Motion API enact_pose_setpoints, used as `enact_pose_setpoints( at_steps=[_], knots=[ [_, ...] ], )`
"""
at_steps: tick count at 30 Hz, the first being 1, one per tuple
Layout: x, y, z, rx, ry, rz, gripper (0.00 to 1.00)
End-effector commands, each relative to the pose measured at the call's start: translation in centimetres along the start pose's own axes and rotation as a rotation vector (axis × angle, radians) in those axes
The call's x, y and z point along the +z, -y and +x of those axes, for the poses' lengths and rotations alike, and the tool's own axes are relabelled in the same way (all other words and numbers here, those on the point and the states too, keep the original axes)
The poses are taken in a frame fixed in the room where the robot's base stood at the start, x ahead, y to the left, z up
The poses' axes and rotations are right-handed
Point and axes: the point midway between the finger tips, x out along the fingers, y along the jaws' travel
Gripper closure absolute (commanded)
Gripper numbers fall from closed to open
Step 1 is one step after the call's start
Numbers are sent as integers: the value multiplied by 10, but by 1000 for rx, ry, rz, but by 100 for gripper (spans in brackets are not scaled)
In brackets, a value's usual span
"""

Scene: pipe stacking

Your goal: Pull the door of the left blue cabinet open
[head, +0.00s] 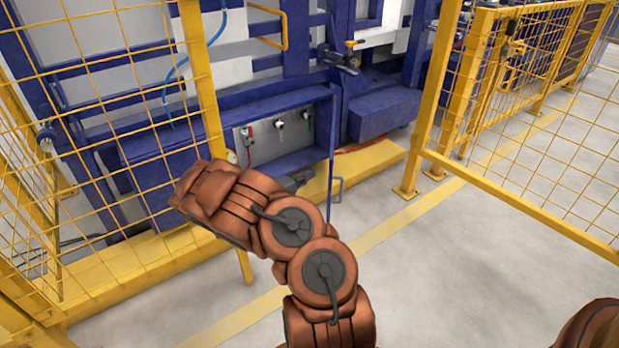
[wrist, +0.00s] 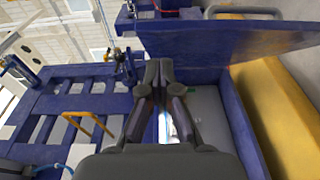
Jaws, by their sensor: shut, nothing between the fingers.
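The left blue cabinet (head: 262,170) stands low behind the yellow fence. Its door (head: 333,150) is swung outward and shows nearly edge-on in the head view, with a grey handle (head: 338,187) on its outer side. In the wrist view the door (wrist: 235,42) spans the upper right, beside the fingers, and a handle bar (wrist: 245,10) shows at its top. The opening shows a grey back panel (head: 262,145) with small valves. My gripper (wrist: 158,64) is shut and empty at the opening, on the inner side of the door. In the head view my arm mostly hides it.
A yellow mesh fence (head: 100,110) and post stand left, close to my arm. Another yellow mesh panel (head: 530,150) stands right. A yellow base beam (head: 370,158) runs along the floor below the cabinet. The grey floor (head: 420,260) at front right is clear.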

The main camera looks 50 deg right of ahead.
Motion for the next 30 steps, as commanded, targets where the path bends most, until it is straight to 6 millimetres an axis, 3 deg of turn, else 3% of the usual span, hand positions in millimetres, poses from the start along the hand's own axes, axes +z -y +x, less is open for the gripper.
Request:
enact_pose_setpoints(
  at_steps=[13, 21, 30],
  knots=[
    [2, 2, 74, 0, 5, 2, 100],
    [25, 0, 94, 4, 5, 0, 100],
    [30, 0, 99, 1, 2, 0, 100]
  ],
)
